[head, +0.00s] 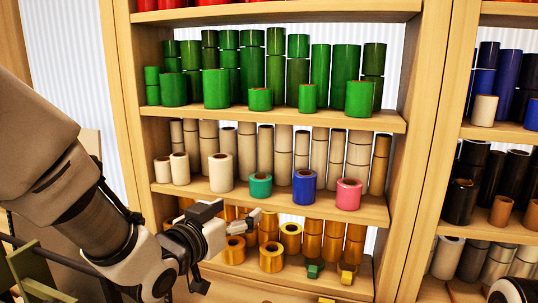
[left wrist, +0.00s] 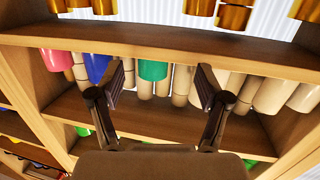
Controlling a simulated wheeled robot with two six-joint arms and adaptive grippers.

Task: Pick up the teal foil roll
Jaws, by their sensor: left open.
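The teal foil roll (head: 260,187) stands upright at the front of the middle shelf, between a cream roll and a blue roll. My left gripper (head: 234,216) is open and empty, in front of the shelf, a little lower and to the left of the teal roll in the head view. In the left wrist view, which looks upside down, the teal roll (left wrist: 153,71) shows between the two spread fingers (left wrist: 162,78), beyond them. I see no contact with it. My right gripper is not in view.
A blue roll (head: 304,187) and a pink roll (head: 348,195) stand right of the teal one, a cream roll (head: 220,173) to the left. Beige rolls stand close behind. Green rolls (head: 216,90) fill the shelf above, gold rolls (head: 271,258) the shelf below. A wooden upright (head: 428,150) bounds the right.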

